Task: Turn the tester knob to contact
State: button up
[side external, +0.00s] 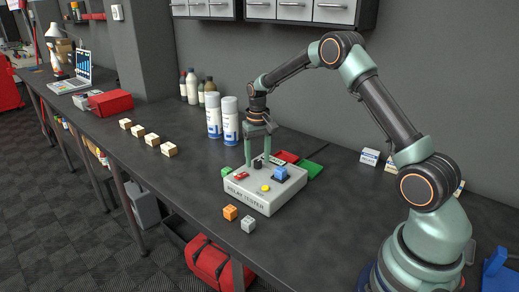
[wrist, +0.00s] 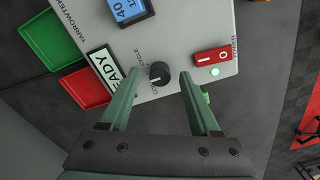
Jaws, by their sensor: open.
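The grey relay tester (side external: 262,201) stands on the dark bench; its panel fills the upper middle of the wrist view (wrist: 190,35). The round black knob (wrist: 160,74) sits near the panel's edge, with lettering reading "CYCLE" above it and a partly hidden label starting "CO" beside it. It also shows in the side view (side external: 258,165). My gripper (wrist: 160,66) is open, pointing down, one finger on each side of the knob with gaps visible. I cannot tell how far down the fingertips reach. A display (wrist: 103,66) ends in "ADY", partly hidden by the left finger.
The tester carries a red switch (wrist: 212,56), a lit green lamp (wrist: 215,72), a blue block (wrist: 128,10) and a yellow button (side external: 265,188). Red (wrist: 84,87) and green (wrist: 52,38) trays lie beside it. Spray cans (side external: 230,122) stand behind; orange (side external: 230,212) and grey (side external: 248,225) blocks lie in front.

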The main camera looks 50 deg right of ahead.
aim_at(257, 162)
notch_tip(257, 162, up, 12)
jog(key=shift+f, duration=0.25)
dwell(0.3)
jog(key=s+a+r+n+t, duration=0.2)
jog(key=s+a+r+t, duration=0.1)
jog(key=s+a+r, duration=0.5)
jog(key=s+a+f+n+t, duration=0.1)
jog(key=s+a, duration=0.5)
jog(key=s, duration=0.6)
jog(key=shift+s+a+f+n+t, duration=0.2)
jog(key=shift+s+n+t, duration=0.15)
jog(key=shift+n+t, duration=0.6)
